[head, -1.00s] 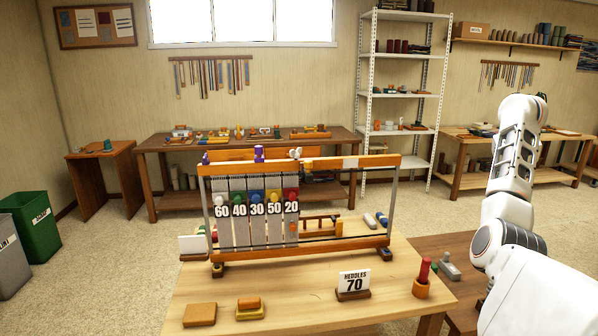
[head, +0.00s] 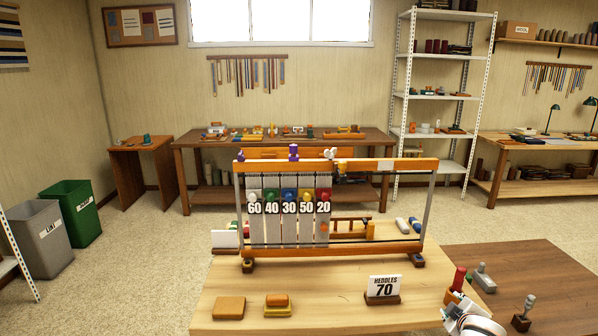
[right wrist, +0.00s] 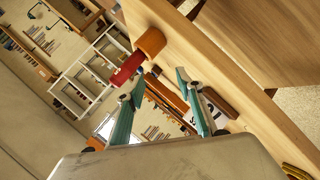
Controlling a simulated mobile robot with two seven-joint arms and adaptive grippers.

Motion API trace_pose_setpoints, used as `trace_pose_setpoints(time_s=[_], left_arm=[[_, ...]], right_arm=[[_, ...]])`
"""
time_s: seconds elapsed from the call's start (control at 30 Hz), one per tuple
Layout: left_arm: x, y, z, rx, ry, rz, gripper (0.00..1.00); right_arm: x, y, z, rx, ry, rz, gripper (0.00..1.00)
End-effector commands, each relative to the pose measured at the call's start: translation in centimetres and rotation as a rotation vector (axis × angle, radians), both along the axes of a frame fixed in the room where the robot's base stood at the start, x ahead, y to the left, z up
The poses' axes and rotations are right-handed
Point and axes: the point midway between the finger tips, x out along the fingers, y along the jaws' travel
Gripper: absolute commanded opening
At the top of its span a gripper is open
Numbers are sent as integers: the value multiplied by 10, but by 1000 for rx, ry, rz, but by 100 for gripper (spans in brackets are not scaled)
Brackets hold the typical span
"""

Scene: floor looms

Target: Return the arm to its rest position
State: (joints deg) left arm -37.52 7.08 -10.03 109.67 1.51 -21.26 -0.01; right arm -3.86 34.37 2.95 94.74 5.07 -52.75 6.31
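I cannot tell how far off the fingers are from these. My left arm and gripper are not in view.
The light wooden table (head: 330,312) holds a loom frame (head: 330,252) with numbered grey strips, a "HEDDLES 70" sign (head: 384,288) and small blocks. A dark brown table (head: 540,275) adjoins at the right. Open carpet (head: 130,270) lies at the left.

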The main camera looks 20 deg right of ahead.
Motion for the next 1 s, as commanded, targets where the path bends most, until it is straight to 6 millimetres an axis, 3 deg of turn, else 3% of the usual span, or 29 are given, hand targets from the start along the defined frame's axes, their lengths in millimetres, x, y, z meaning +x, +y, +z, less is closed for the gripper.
trace_pose_setpoints(time_s=[0.03,0.2,0.4,0.77,1.0], left_arm=[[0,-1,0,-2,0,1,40],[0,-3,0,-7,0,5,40],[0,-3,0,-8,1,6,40],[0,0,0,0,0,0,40],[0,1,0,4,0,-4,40]], right_arm=[[-17,25,-25,15,23,60,36],[-72,108,-85,96,65,245,36],[-139,187,-126,209,97,396,36],[-232,278,-150,379,128,539,36],[-230,325,-155,512,65,435,36]])
